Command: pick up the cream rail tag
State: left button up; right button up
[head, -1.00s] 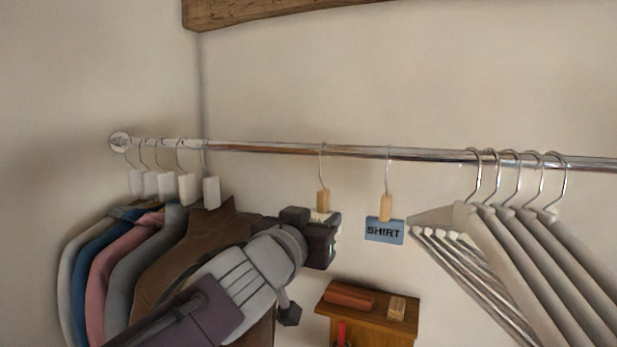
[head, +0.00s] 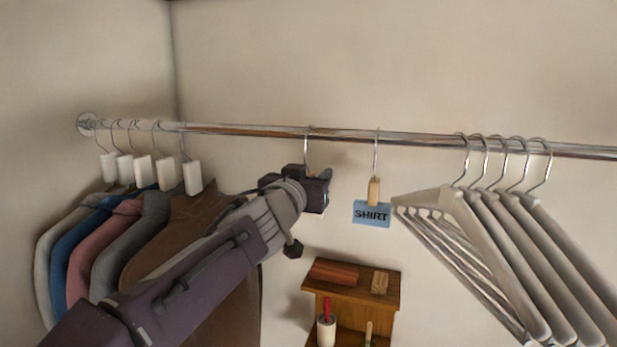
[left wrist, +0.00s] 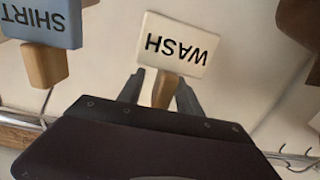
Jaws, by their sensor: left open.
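The cream rail tag (left wrist: 178,45), lettered WASH, shows upside down in the left wrist view with a wooden block (left wrist: 163,88) joined to it. In the head view its wire hook hangs from the rail (head: 235,130), and my left gripper hides the tag. My left gripper (head: 316,186) is at the tag. In the left wrist view its two fingers (left wrist: 160,92) are open, one on each side of the wooden block; I cannot tell if they touch it. My right gripper is not in view.
A blue SHIRT tag (head: 372,213) hangs just right of the gripper. Several pale hangers (head: 480,230) hang farther right, and several garments on hangers (head: 90,245) hang at left. A small wooden shelf (head: 385,293) with small items stands below.

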pick_arm(q)
jog(key=shift+w+d, duration=0.1)
jog(key=shift+d, duration=0.35)
jog(key=shift+a, duration=0.15)
jog(key=c, duration=0.7)
jog(key=shift+a, duration=0.2)
grip_shut()
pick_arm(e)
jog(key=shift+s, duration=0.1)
pick_arm(q)
jog(key=shift+d, duration=0.1)
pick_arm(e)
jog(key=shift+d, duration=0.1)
pick_arm(q)
jog(key=shift+r, duration=0.2)
jog(key=s+d+r+b, duration=0.1)
jog(key=s+d+b, duration=0.2)
jog(key=s, duration=0.5)
jog(key=s+d+r+b, duration=0.2)
jog(key=s+d+b, duration=0.2)
jog(key=s, duration=0.4)
jog(key=shift+s+d, duration=0.2)
jog(key=shift+d, duration=0.35)
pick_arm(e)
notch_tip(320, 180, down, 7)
